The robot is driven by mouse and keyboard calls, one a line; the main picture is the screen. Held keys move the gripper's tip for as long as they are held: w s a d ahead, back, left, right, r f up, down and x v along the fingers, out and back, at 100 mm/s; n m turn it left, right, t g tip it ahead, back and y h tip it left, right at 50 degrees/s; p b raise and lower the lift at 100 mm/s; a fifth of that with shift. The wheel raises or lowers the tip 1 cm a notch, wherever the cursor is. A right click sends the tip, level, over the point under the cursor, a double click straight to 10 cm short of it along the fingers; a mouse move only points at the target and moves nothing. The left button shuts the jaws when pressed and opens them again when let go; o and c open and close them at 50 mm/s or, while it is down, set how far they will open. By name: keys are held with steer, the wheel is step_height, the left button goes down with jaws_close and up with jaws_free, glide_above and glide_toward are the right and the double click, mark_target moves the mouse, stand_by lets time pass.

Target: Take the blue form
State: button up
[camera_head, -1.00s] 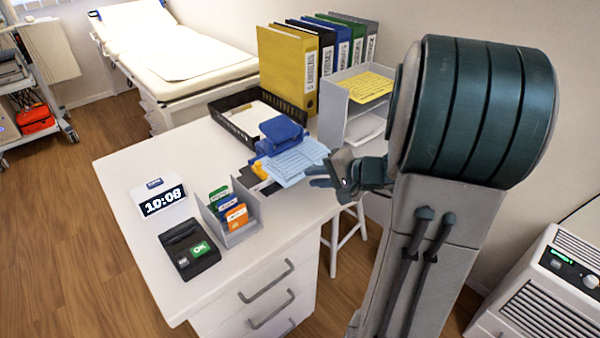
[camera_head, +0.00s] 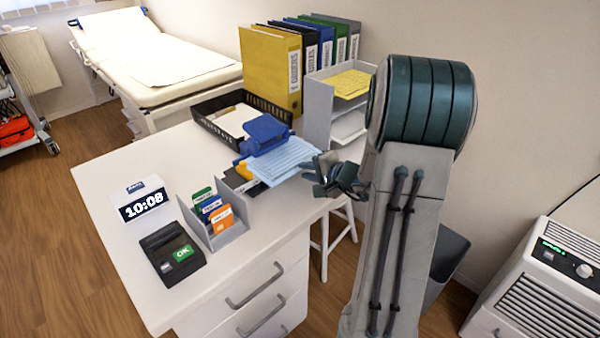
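The light blue form (camera_head: 284,162) is a printed sheet on the desk, and its right part reaches toward the desk's edge. A dark blue device like a hole punch (camera_head: 266,132) stands at its back left and covers part of it. My gripper (camera_head: 312,184) is just right of the form, by the desk's right edge. Its teal fingers look apart, and I see no paper between them. Whether a fingertip touches the form is unclear.
A black tray (camera_head: 206,128) with papers stands behind the punch. A grey sorter (camera_head: 318,115) holds a yellow sheet (camera_head: 348,84). A yellow and black item (camera_head: 243,175) lies beside the form. A card holder (camera_head: 232,234), clock (camera_head: 142,200) and card terminal (camera_head: 170,252) stand in front.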

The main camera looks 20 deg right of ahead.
steer(key=shift+b+x, duration=0.8)
steer(key=shift+x, duration=0.2)
steer(key=shift+c, duration=0.4)
jaws_close()
steer(key=shift+f+b, duration=0.1)
steer(key=shift+b, duration=0.5)
steer(key=shift+s, duration=0.1)
steer(key=shift+s+d+b, duration=0.2)
steer(key=shift+s+d, duration=0.05)
steer(key=shift+s, duration=0.5)
steer(key=shift+s+d+b, duration=0.25)
steer(key=shift+s, duration=0.5)
steer(key=shift+s+d+b, duration=0.2)
steer(key=shift+s+d, duration=0.05)
steer(key=shift+s, duration=0.45)
steer(key=f+b+v, duration=0.1)
steer(key=f+v, duration=0.1)
steer(key=v, duration=0.9)
steer(key=shift+s+d, duration=0.2)
steer(key=shift+s, duration=0.35)
